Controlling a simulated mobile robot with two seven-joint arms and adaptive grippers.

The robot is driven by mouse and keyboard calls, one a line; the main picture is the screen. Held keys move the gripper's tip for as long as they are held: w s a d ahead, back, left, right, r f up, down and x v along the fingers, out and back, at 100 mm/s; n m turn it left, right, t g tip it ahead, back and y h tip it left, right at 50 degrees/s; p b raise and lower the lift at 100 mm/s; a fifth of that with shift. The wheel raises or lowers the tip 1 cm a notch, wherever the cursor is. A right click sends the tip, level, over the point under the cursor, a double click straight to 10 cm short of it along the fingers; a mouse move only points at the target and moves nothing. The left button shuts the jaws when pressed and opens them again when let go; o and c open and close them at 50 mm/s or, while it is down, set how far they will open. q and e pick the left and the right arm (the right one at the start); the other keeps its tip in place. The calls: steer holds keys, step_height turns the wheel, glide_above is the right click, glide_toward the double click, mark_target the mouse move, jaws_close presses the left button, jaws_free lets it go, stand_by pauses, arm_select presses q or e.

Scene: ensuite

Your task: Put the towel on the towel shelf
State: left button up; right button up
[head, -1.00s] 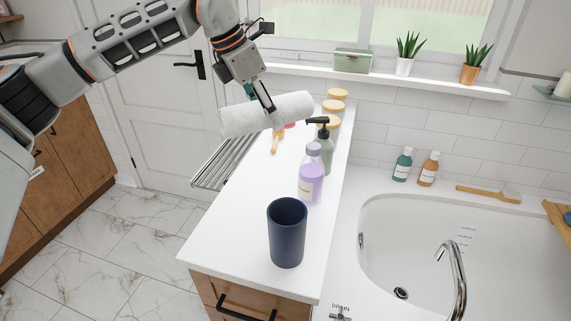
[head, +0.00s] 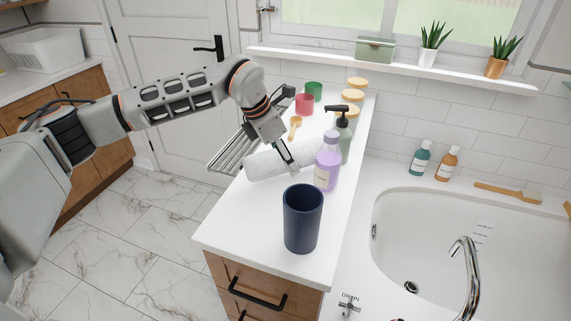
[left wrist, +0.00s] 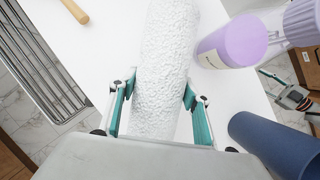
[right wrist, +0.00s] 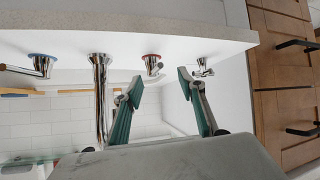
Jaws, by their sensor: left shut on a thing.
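The towel is a white roll (head: 262,163), low over or on the white counter, beside the purple bottle (head: 327,165); I cannot tell whether it touches the counter. My left gripper (head: 289,163) comes down over it and is shut around its middle. In the left wrist view the towel (left wrist: 160,60) lies between the two fingers. A metal bar rack (head: 228,153), likely the towel shelf, sticks out from the counter's left side, left of the towel and partly hidden by my left arm. My right gripper (right wrist: 160,85) is open and empty near the taps.
A dark blue cup (head: 302,222) stands at the counter's (head: 235,225) near end. A green pump bottle (head: 343,130), several yellow-lidded jars, red (head: 304,105) and green cups and a wooden brush (head: 295,127) stand or lie farther back. A basin (head: 440,235) is at right.

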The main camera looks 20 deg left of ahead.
arm_select(q)
steer(key=shift+f, duration=0.95)
steer(key=shift+f, duration=0.2)
steer(key=o, duration=1.2)
steer(key=shift+o, duration=0.2)
